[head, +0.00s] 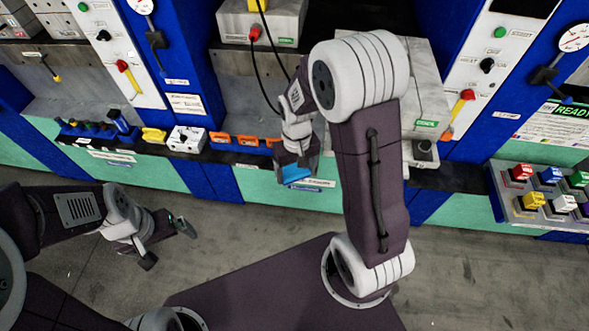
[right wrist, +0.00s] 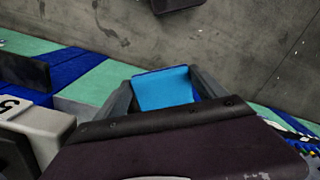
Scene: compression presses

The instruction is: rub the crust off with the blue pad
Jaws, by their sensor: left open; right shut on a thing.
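The blue pad (head: 295,173) is in my right gripper (head: 298,160), in front of the bench edge at the middle of the head view. In the right wrist view, the pad (right wrist: 164,90) sits between the two dark fingers of the right gripper (right wrist: 163,92). The fingers are shut on its sides. My left gripper (head: 168,243) is open and empty over the grey floor at the lower left, well away from the bench. I cannot make out the crust in either view; my right arm hides part of the middle press.
Blue-framed presses stand along the back. The bench edge holds a white block (head: 187,139), a yellow piece (head: 154,135) and orange pieces (head: 246,140). A tray of coloured blocks (head: 508,205) is at right. The floor (head: 480,285) in front is clear.

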